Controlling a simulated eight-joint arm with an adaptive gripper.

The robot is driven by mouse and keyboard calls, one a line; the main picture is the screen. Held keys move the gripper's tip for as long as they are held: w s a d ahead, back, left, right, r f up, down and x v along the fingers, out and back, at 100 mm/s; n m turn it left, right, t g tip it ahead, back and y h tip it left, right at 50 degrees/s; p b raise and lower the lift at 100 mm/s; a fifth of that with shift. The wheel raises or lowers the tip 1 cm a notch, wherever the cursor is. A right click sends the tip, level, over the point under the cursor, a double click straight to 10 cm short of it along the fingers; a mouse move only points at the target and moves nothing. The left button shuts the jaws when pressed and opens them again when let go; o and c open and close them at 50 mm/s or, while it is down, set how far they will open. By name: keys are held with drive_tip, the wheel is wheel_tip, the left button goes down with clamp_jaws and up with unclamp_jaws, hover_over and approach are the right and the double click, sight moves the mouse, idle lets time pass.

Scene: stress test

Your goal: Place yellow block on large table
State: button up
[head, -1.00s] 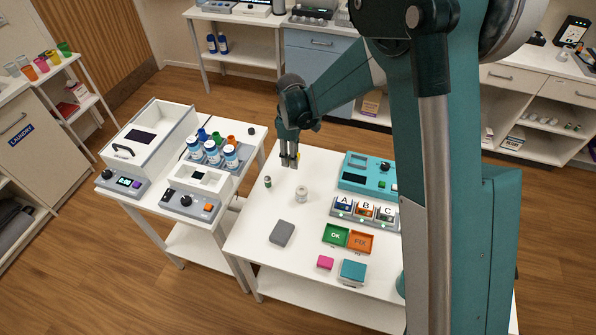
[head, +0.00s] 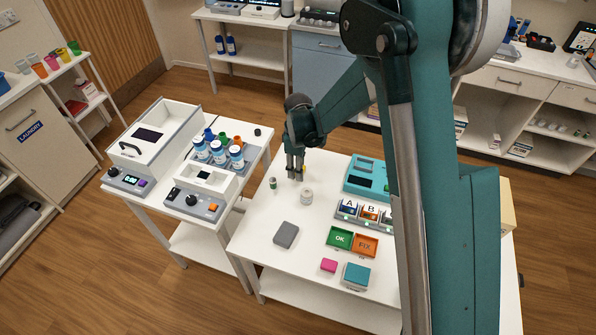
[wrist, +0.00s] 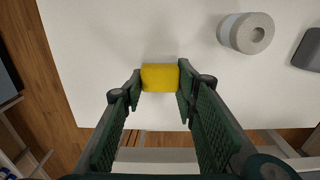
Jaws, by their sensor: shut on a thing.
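The yellow block (wrist: 160,77) sits between my fingertips in the wrist view. My gripper (wrist: 159,84) is shut on it, one finger on each side. The wrist view shows the table's bare white top (wrist: 100,40) under and around the block, near an edge. I cannot tell whether the block touches the tabletop.
A grey pad (head: 286,234), green OK tray (head: 339,238), orange FIX tray (head: 366,245) and teal device (head: 366,178) are farther right or nearer. A smaller equipment table (head: 230,200) stands left.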

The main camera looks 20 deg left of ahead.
drive_tip(key=shift+f, duration=0.6)
drive_tip(key=shift+f, duration=0.15)
drive_tip(key=o, duration=0.8)
drive_tip(key=shift+r, duration=0.2)
drive_tip(key=shift+r+p, duration=0.3)
drive_tip(key=shift+r, duration=5.7)
drive_tip(key=shift+d, duration=0.1)
